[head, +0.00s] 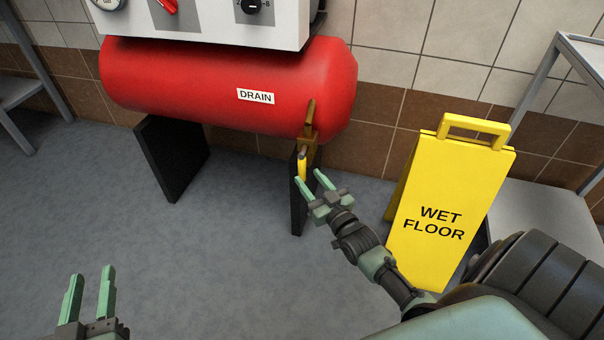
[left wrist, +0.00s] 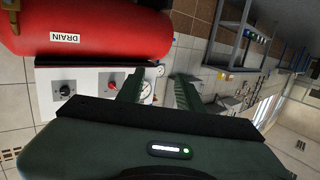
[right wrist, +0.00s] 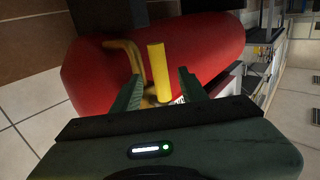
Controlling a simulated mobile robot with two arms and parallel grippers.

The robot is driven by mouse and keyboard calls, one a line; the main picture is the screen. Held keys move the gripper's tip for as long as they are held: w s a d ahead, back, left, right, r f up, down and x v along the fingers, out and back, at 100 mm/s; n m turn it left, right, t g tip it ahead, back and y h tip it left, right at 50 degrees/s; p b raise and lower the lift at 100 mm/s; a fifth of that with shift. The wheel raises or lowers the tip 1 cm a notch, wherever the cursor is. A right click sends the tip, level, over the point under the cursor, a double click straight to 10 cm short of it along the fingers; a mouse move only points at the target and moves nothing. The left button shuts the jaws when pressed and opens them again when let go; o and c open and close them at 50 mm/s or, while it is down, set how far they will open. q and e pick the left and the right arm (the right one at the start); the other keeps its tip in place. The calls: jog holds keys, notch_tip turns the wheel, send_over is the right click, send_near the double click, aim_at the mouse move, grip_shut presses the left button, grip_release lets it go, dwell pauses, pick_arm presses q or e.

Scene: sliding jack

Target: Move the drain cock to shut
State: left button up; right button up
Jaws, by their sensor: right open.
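The drain cock is a brass fitting (head: 307,140) at the right end of the red tank (head: 220,85), below and right of the DRAIN label (head: 255,96). Its yellow lever (head: 302,165) hangs down in the head view. My right gripper (head: 309,181) is open just below the lever. In the right wrist view the yellow lever (right wrist: 158,70) stands between the spread fingers (right wrist: 157,88), and a bent brass pipe (right wrist: 128,58) is beside it. I cannot tell whether a finger touches the lever. My left gripper (head: 91,290) is open and empty, low at the left, away from the tank.
A yellow WET FLOOR sign (head: 445,205) stands right of my right gripper. Black tank supports (head: 172,155) stand under the tank. A white control panel (head: 210,20) sits above it. A metal shelf (head: 545,220) is at the right. The grey floor at the left is clear.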

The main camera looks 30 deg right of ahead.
aim_at(304, 173)
jog(key=w, duration=0.2)
jog(key=w+b, duration=0.1)
jog(key=w, duration=0.1)
jog(key=shift+w+d+f, duration=0.1)
jog(key=shift+d+f, duration=0.05)
jog(key=shift+d, duration=0.05)
pick_arm(q)
notch_tip(304, 173, up, 7)
jog(key=d+t+h, duration=0.1)
jog(key=t, duration=0.3)
jog(key=shift+r, duration=0.2)
pick_arm(e)
jog(key=shift+w, duration=0.45)
grip_shut()
